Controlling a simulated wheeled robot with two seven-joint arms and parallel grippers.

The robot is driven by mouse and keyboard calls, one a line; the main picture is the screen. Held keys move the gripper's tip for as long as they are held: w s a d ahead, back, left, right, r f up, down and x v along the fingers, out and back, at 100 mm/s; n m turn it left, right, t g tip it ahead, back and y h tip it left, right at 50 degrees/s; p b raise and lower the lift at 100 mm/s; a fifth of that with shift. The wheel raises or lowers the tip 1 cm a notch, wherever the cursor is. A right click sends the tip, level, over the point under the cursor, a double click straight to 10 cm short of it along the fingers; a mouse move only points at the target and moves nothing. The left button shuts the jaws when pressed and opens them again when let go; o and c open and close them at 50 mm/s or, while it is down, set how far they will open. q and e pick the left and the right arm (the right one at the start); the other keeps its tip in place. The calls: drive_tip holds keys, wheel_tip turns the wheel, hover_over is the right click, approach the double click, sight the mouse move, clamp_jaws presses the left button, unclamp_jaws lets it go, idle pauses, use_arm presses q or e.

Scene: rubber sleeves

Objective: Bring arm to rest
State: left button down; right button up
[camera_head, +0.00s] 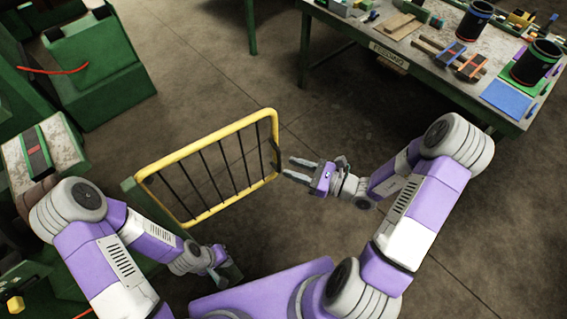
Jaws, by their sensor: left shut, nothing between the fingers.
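My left gripper (226,270) is low in the head view, left of centre, close in front of my body. Its fingers are small and partly hidden, and it is shut with nothing seen in it. My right gripper (290,167) is near the middle of the view, beside the right end of the yellow-framed rack. Its two grey fingers point left and stand apart, with nothing between them. Both arms are bent at the elbow.
The yellow rack (207,147) with dark bars stands between the arms. A workbench (404,56) with black cylinders (536,62), a blue sheet (506,98) and small parts is at upper right. Green machines (98,60) stand at left. Bare floor (350,110) lies between.

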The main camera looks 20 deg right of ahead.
drive_tip(key=v, duration=0.2)
drive_tip(key=shift+s+d, duration=0.2)
drive_tip(key=shift+s, duration=0.05)
idle(0.3)
drive_tip(key=s+a+f+n+g+h, duration=0.2)
drive_tip(key=s+a+f+n+g, duration=0.3)
drive_tip(key=s+f+n+g, duration=0.25)
drive_tip(key=s+a+f+n+g+h, duration=0.2)
drive_tip(key=s+a+f+n+g, duration=0.35)
drive_tip(key=s+f+g, duration=0.2)
drive_tip(key=w+f+n+t+h, duration=0.3)
drive_tip(key=f+n, duration=0.4)
drive_tip(key=n, duration=0.3)
drive_tip(key=shift+w+f+n+t+h+b, duration=0.3)
drive_tip(key=shift+w+f+t+h, duration=0.15)
drive_tip(key=shift+h, duration=0.75)
